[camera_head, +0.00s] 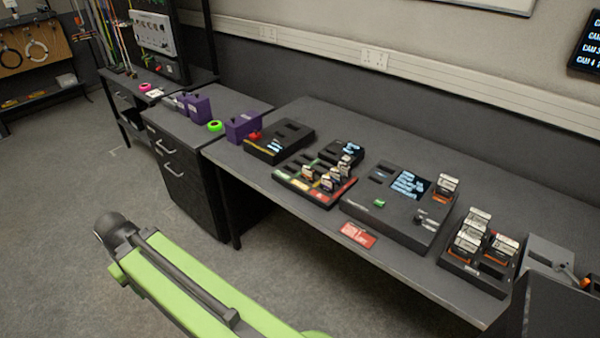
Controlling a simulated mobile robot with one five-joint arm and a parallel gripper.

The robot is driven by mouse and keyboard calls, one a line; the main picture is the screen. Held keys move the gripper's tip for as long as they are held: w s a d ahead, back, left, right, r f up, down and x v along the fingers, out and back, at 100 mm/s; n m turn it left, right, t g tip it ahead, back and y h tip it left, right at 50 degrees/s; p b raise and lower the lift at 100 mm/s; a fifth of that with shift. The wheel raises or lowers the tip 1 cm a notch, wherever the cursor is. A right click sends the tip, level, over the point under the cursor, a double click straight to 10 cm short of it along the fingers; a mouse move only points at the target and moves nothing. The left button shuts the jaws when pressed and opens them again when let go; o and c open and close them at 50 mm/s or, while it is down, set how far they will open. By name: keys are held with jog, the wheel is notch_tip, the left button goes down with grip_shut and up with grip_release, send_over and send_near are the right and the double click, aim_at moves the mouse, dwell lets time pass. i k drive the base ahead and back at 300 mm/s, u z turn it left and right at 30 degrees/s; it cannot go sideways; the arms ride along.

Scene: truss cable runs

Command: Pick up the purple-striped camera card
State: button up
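Several small camera cards stand upright on the desk. Some are in a tray (314,184) with coloured strips at the centre. Others with orange lower edges are in a black holder (486,272) at the right. One card (446,187) stands at the back right of a black device (394,207) with lit screens. I cannot make out a purple stripe on any card at this size. My green arm crosses the lower left, but my gripper is not in view.
The long grey desk (520,176) runs along the wall. Purple boxes (243,126) and a green tape roll (215,126) lie at its left. A red label (358,235) lies near the front edge. Floor at left is clear.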

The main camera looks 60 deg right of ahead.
aim_at(328, 185)
jog(key=z, duration=0.15)
jog(key=i, duration=0.9)
jog(key=z, duration=0.55)
jog(key=k, duration=0.65)
jog(key=z, duration=0.25)
jog(key=i, duration=0.65)
jog(key=u, duration=0.15)
